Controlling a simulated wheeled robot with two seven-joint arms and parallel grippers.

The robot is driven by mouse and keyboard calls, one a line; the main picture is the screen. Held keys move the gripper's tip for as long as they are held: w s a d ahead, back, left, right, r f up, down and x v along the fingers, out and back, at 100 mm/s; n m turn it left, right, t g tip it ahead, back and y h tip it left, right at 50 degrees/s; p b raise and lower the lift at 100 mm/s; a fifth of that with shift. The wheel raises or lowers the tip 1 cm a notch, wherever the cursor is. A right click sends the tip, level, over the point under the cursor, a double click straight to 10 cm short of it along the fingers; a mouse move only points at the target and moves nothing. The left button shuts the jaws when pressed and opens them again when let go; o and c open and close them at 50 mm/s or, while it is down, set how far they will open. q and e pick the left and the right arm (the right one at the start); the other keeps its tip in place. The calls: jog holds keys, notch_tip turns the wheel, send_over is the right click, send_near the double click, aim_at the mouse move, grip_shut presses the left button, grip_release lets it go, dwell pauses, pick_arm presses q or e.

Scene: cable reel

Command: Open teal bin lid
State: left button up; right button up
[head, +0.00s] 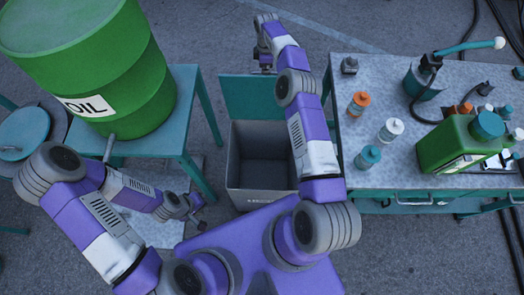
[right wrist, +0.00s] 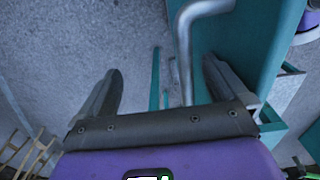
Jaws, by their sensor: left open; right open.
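The grey bin (head: 235,187) stands on the floor between the two tables, its empty inside showing from above. Its teal lid (head: 250,97) is up at the bin's far side, partly hidden by my right arm. My right arm reaches over the bin, with its hand beyond the lid in the head view. In the right wrist view my right gripper (right wrist: 165,90) is open. A bent grey bar (right wrist: 184,50) shows between its fingers beside a teal panel (right wrist: 258,45); contact cannot be told. My left gripper (head: 190,209) is open and empty, low beside the left teal table.
A green oil drum (head: 100,75) stands on the left teal table (head: 190,95). The right workbench (head: 365,115) holds an orange-capped bottle (head: 358,104), a white-capped bottle (head: 391,130), a teal-capped bottle (head: 368,157) and a green canister (head: 455,145). Floor beyond the bin is mostly clear.

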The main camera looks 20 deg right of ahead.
jog(key=shift+r, duration=0.1)
notch_tip(320, 180, up, 7)
jog(key=p, duration=0.5)
dwell(0.5)
dwell(0.4)
